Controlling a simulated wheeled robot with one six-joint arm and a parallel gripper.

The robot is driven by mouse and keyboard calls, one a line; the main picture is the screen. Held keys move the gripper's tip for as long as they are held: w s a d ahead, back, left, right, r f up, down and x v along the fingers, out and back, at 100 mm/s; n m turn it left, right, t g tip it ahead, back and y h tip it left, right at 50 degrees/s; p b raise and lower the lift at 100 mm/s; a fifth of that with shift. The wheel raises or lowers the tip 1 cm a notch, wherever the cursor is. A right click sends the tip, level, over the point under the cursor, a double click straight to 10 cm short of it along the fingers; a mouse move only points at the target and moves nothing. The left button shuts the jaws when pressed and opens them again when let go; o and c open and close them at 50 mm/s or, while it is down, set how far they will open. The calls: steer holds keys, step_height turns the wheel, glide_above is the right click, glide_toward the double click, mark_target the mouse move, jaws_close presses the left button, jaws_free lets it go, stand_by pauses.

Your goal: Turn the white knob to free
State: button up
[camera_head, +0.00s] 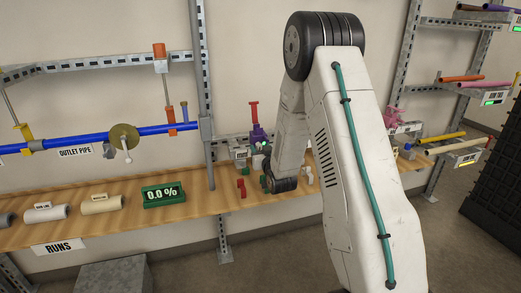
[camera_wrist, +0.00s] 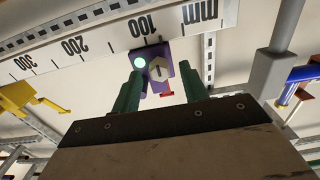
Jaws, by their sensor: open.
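A purple block (camera_wrist: 149,56) with a lit green lamp (camera_wrist: 140,63) shows at the top middle of the wrist view. In the head view the purple block (camera_head: 257,133) is small, beside my arm, and my gripper cannot be made out clearly.
A white millimetre scale (camera_wrist: 110,40) runs behind the block. The wooden shelf (camera_head: 130,212) carries pipe pieces (camera_head: 101,203) and a green 0.0% display (camera_head: 163,194). A blue pipe (camera_head: 85,138) with a brass disc (camera_head: 123,137) is at left. Racks with coloured rods (camera_head: 463,79) stand at right.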

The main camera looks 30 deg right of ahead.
steer(key=shift+w, duration=0.25)
jaws_close()
